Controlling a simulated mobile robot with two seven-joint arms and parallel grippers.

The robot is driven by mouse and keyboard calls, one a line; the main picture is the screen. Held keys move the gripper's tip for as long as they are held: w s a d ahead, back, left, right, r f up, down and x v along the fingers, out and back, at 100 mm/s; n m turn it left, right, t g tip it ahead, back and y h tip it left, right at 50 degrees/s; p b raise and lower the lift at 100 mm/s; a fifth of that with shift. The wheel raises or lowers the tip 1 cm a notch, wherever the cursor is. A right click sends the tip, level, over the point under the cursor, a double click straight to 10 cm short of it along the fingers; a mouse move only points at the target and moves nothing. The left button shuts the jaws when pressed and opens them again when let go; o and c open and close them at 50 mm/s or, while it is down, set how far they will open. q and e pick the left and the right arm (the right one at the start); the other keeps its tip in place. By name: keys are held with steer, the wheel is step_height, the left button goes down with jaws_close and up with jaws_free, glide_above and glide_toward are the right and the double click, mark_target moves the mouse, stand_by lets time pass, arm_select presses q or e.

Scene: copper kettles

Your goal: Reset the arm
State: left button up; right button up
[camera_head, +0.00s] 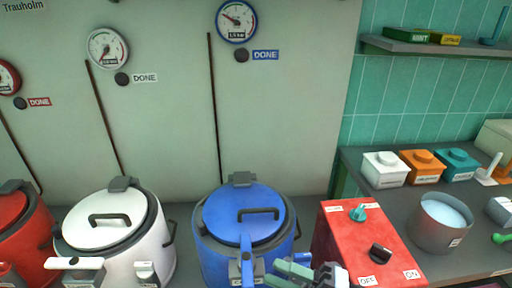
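My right gripper (278,272) shows at the bottom edge, just right of the blue kettle's front tap and left of the red control box. Its pale green-grey fingers point left, and its black and white body is partly cut off by the frame. I cannot tell whether the fingers are parted or closed, and no held object is visible. My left gripper is not in view.
A blue kettle (226,215), a white kettle (85,230) and a red kettle (15,225) stand along the wall, lids down. A red control box (343,240) with knobs is close right of my gripper. A metal pot (430,236) and lidded boxes stand on the right counter (390,198).

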steer(key=s+d+f+m+t+h, duration=0.1)
steer(key=d+f+m+t+h, duration=0.2)
steer(key=f+m+h, duration=0.35)
steer(key=s+d+f+m+t+h+p, duration=0.1)
steer(key=s+d+f+m+t+h, duration=0.2)
steer(key=m, duration=0.6)
steer(key=d+f+m+t+h, duration=0.4)
steer(key=f+m+h, duration=0.1)
steer(key=f+m, duration=0.15)
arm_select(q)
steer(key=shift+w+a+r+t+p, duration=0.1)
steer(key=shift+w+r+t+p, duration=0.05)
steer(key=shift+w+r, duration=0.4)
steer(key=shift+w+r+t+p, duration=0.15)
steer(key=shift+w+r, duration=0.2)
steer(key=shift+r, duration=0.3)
arm_select(e)
steer(key=s+d+f+m+g+h, duration=0.2)
steer(key=s+f+m+g, duration=0.1)
steer(key=s+f, duration=0.3)
steer(key=s+d+f+m+g+h, duration=0.2)
steer(key=s+f, duration=0.4)
steer(key=s, duration=0.4)
steer(key=d+m+g, duration=0.1)
steer(key=m+g, duration=0.1)
steer(key=shift+s+f+m, duration=0.3)
steer(key=shift+s+f, duration=0.05)
